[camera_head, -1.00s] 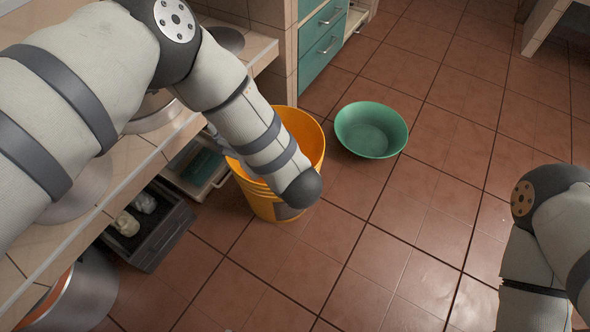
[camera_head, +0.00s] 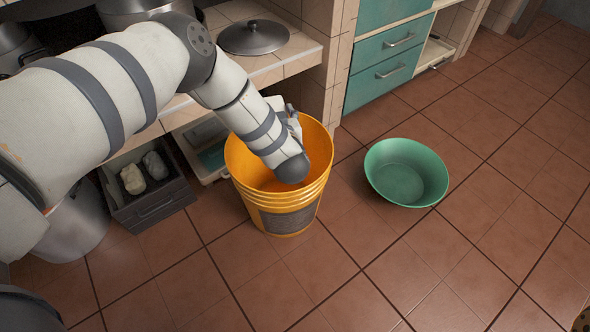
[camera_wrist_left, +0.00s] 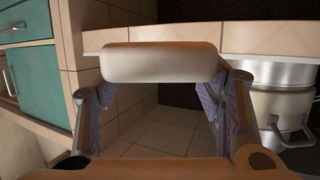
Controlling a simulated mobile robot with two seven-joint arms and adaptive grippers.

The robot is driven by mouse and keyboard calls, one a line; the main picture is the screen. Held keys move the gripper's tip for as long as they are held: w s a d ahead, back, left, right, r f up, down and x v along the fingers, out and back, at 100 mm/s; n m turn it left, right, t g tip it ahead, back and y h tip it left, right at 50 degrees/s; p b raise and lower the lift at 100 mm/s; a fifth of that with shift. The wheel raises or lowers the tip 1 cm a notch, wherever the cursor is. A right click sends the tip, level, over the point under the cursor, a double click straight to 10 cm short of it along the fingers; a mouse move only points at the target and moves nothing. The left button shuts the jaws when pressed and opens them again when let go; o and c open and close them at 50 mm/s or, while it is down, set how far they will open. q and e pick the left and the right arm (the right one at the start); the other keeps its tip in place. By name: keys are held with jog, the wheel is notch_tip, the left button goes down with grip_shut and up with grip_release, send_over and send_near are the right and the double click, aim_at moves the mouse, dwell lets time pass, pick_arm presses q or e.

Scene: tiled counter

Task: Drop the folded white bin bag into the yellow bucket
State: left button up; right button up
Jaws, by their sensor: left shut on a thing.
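The yellow bucket (camera_head: 282,222) stands on the floor, upright, in the middle of the head view. My left arm reaches across its opening, and my left gripper (camera_head: 293,120) is at the bucket's far rim, partly hidden behind my own wrist. In the left wrist view, my left gripper (camera_wrist_left: 160,88) is shut on the folded white bin bag (camera_wrist_left: 160,63), a pale, rounded bundle across the fingers. A white patch of the bag (camera_head: 279,103) shows in the head view beside the far rim. My right gripper is not in view.
A green basin (camera_head: 405,172) stands on the floor right of the bucket. A dark crate (camera_head: 155,209) with two pale lumps is at left. A tiled counter (camera_head: 300,55) with a pot lid (camera_head: 253,38) lies behind. The floor in front is clear.

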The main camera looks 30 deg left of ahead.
pick_arm(q)
jog(key=shift+a+f, duration=0.1)
jog(key=shift+f, duration=0.1)
notch_tip(320, 180, down, 6)
jog(key=b, duration=0.4)
jog(key=shift+r+b, duration=0.2)
jog(key=shift+b, duration=0.15)
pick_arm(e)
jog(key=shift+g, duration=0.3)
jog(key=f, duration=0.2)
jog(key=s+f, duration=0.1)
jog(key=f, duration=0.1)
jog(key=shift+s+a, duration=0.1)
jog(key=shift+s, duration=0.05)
pick_arm(q)
jog(key=o, duration=1)
jog(key=v, duration=1.2)
